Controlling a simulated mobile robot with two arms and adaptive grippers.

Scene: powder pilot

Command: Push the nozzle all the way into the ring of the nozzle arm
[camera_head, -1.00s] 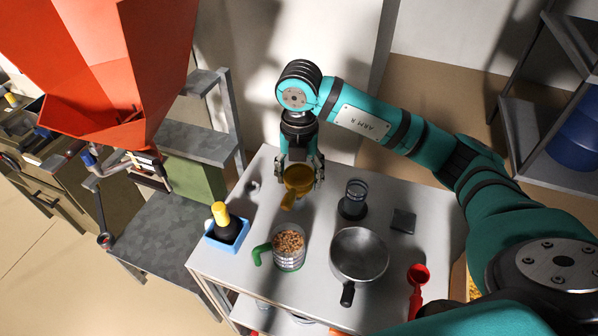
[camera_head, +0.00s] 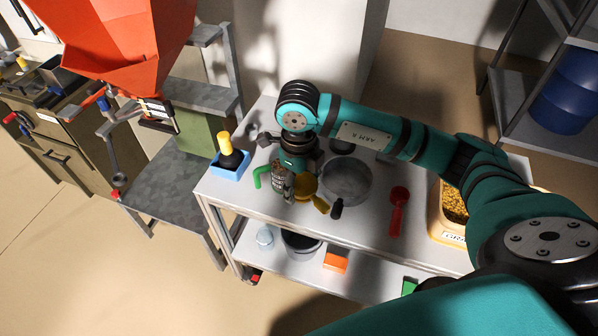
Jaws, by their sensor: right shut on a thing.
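My right gripper (camera_head: 297,176) is low over the left part of the cart top, shut on an amber piece (camera_head: 304,188) with a round part and a narrow stem. I cannot tell for sure whether this piece is the nozzle. A thin jointed grey arm (camera_head: 111,140) hangs by the orange hopper (camera_head: 112,42) at the left, far from my gripper. It looks like the nozzle arm; a small dark and reddish end (camera_head: 117,194) shows at its bottom, too small to tell whether it is an empty ring. My left gripper is not in view.
On the cart top (camera_head: 232,190), a jug (camera_head: 281,183) is partly hidden by my gripper. A grey platform (camera_head: 178,180) lies between cart and hopper.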

